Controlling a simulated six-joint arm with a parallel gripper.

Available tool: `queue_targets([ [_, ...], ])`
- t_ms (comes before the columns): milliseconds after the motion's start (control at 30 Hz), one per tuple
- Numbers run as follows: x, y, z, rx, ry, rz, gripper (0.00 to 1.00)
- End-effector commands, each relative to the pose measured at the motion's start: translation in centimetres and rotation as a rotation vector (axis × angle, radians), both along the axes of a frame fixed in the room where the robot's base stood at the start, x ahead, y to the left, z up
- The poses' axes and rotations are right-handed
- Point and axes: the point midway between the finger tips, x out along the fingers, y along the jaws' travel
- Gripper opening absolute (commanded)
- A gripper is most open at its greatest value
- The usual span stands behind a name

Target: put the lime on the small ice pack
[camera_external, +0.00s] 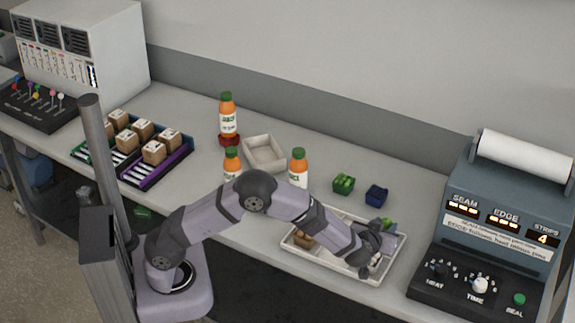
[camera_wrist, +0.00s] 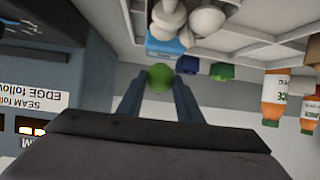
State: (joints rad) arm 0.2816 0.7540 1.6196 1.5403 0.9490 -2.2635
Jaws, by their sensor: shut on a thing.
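The lime (camera_wrist: 160,77) is a round green thing between my gripper's fingertips (camera_wrist: 158,88) in the wrist view. My gripper (camera_external: 372,243) is shut on it, over the right part of the white tray in the external view. A blue block (camera_wrist: 163,45), which looks like the small ice pack, shows just past the lime in the wrist view. Whether the lime touches it, I cannot tell. In the external view, small green and blue patches show beside my gripper, partly hidden by it.
The white tray (camera_external: 295,246) also holds a brown item (camera_external: 303,239). A green block (camera_external: 343,184) and a dark blue block (camera_external: 376,195) stand behind it. The sealing machine (camera_external: 490,245) is close on the right.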

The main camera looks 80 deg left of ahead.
Motion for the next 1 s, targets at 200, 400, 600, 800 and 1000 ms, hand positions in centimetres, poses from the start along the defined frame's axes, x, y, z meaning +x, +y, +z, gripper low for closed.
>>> queue_targets([
  [200, 0.0, 0.0, -1.1, -0.001, -0.002, 0.0, 0.11],
  [400, 0.0, 0.0, -1.1, -0.001, -0.002, 0.0, 0.11],
  [600, 0.0, 0.0, -1.4, -0.001, -0.002, 0.0, 0.11],
  [800, 0.0, 0.0, -1.3, 0.0, -0.002, 0.0, 0.49],
  [1000, 0.0, 0.0, -1.3, 0.0, -0.002, 0.0, 0.51],
])
